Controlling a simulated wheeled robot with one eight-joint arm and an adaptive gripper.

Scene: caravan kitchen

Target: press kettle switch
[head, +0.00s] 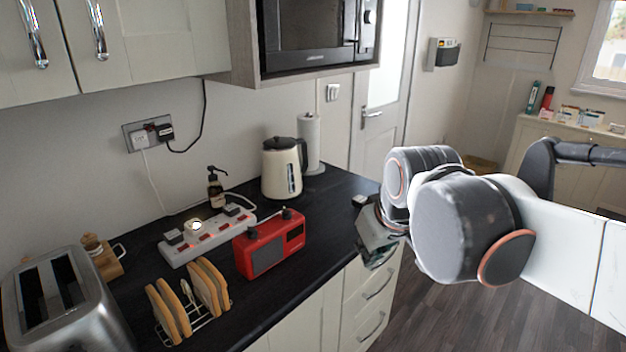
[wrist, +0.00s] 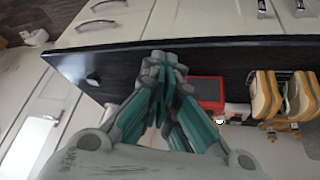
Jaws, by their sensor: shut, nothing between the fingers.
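A cream kettle (head: 282,168) with a dark lid and handle stands upright on the dark worktop near the wall in the head view. Its handle is on the right side; I cannot make out the switch. In the head view my gripper (head: 366,222) is at the worktop's right end, to the right of the kettle and apart from it. In the wrist view my gripper (wrist: 166,70) has its fingers together with nothing between them. The kettle cannot be made out in the wrist view.
A red radio (head: 270,243), a white power strip (head: 207,236), a pump bottle (head: 215,187), a toast rack (head: 188,305) and a toaster (head: 66,300) stand on the worktop left of my gripper. A paper roll (head: 309,143) stands behind the kettle. A microwave (head: 316,38) hangs above.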

